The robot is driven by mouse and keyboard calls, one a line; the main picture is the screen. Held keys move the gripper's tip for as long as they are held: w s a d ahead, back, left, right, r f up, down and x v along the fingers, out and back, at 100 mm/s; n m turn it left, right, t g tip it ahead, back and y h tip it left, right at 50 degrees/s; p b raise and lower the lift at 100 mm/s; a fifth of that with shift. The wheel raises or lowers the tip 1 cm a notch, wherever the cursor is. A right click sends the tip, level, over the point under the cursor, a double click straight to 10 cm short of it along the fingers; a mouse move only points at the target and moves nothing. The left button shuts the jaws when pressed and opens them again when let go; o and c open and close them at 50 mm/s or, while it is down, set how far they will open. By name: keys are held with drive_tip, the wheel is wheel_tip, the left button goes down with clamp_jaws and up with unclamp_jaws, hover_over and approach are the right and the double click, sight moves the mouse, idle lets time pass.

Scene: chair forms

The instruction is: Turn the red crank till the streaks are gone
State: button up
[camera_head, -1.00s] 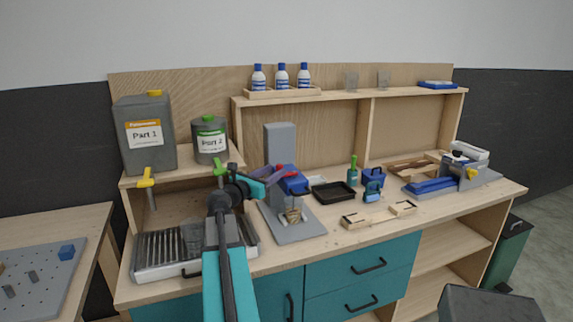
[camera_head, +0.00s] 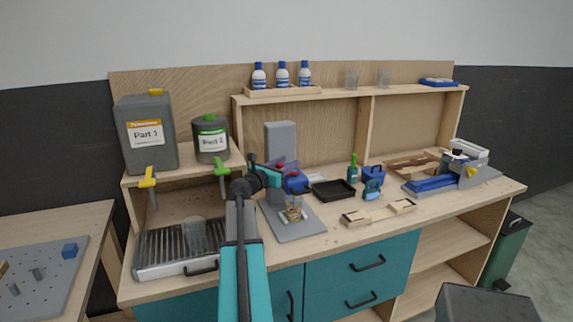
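The mixing stand has a grey base (camera_head: 298,230), a tall grey column (camera_head: 281,134) and a blue head (camera_head: 297,184). A small red part, apparently the red crank (camera_head: 280,166), shows at the blue head's upper left. My gripper (camera_head: 284,167) is at this red part, its purplish fingers partly overlapping it. I cannot tell whether they are closed on it. A clear cup (camera_head: 294,214) with tan and pale contents stands under the head. Its contents are too small to judge for streaks.
A clear cup (camera_head: 195,236) stands on the drain tray (camera_head: 164,252). A black tray (camera_head: 333,191) lies right of the stand.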

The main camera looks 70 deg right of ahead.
drive_tip(key=c, duration=1)
drive_tip(key=shift+a, duration=0.2)
drive_tip(key=shift+d, duration=0.1)
drive_tip(key=shift+s+r+n+t, duration=0.1)
drive_tip(key=shift+n+t, duration=0.3)
drive_tip(key=shift+t, duration=0.2)
drive_tip(key=shift+s+a+n+t+h+p, duration=0.1)
drive_tip(key=shift+a+n+t+h+p, duration=0.1)
drive_tip(key=shift+n+t+p, duration=0.25)
drive_tip(key=shift+a+n+t+h+p, duration=0.1)
drive_tip(key=shift+n+t+h+p, duration=0.15)
drive_tip(key=shift+t, duration=0.4)
drive_tip(key=shift+a+n+t+p, duration=0.15)
drive_tip(key=shift+n+t+p, duration=0.4)
drive_tip(key=shift+t, duration=0.45)
drive_tip(key=shift+a+n+t+p, duration=0.15)
drive_tip(key=shift+n+t+p, duration=0.15)
drive_tip(key=shift+n+t, duration=0.6)
drive_tip(key=shift+a+n+t+y+p, duration=0.1)
drive_tip(key=shift+n+t+y+p, duration=0.2)
drive_tip(key=shift+t, duration=0.4)
